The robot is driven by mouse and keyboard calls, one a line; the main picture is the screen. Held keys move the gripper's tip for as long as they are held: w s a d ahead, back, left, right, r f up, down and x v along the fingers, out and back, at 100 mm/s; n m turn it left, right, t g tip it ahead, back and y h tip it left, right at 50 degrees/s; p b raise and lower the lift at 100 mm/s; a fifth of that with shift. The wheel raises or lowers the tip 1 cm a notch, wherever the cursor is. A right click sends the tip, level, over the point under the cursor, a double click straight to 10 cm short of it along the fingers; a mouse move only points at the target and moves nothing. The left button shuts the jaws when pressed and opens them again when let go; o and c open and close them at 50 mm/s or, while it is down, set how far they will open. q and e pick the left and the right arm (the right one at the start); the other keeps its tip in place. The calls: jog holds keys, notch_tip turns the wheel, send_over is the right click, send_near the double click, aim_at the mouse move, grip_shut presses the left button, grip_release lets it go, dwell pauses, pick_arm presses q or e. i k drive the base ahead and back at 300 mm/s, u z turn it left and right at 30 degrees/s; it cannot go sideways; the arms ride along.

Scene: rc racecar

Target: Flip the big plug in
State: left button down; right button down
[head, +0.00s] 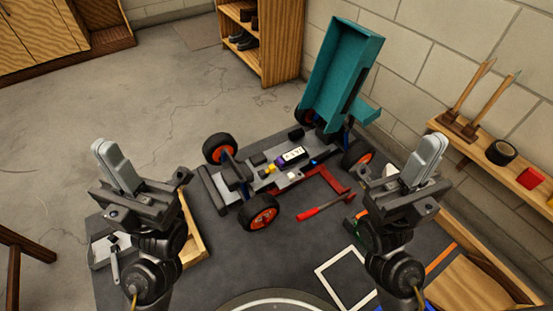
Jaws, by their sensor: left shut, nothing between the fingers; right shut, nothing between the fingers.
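An RC car chassis (240,182) with black wheels and orange hubs stands on the dark table in the head view. Its teal body shell (343,72) is tipped up at the far right end. A white battery or module (292,156) sits in the middle of the chassis, with small yellow, white and blue parts around it. I cannot tell which small part is the big plug. My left gripper (111,152) is shut and empty, left of the car. My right gripper (434,143) is shut and empty, right of the car. Both are apart from it.
A red-handled tool (322,207) lies in front of the car. A wooden tray (193,240) is at the table's left, partly behind my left arm. A wooden shelf (475,150) with tape runs along the right wall. A white square outline (346,272) marks clear table.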

aim_at(271, 169)
jog(key=z, duration=0.3)
jog(key=k, duration=0.8)
jog(key=z, duration=0.65)
jog(key=k, duration=0.55)
jog(key=u, duration=0.4)
jog(key=i, duration=0.55)
jog(key=u, duration=0.7)
jog(key=i, duration=0.85)
jog(key=z, duration=0.85)
jog(key=i, duration=0.65)
jog(key=z, duration=0.75)
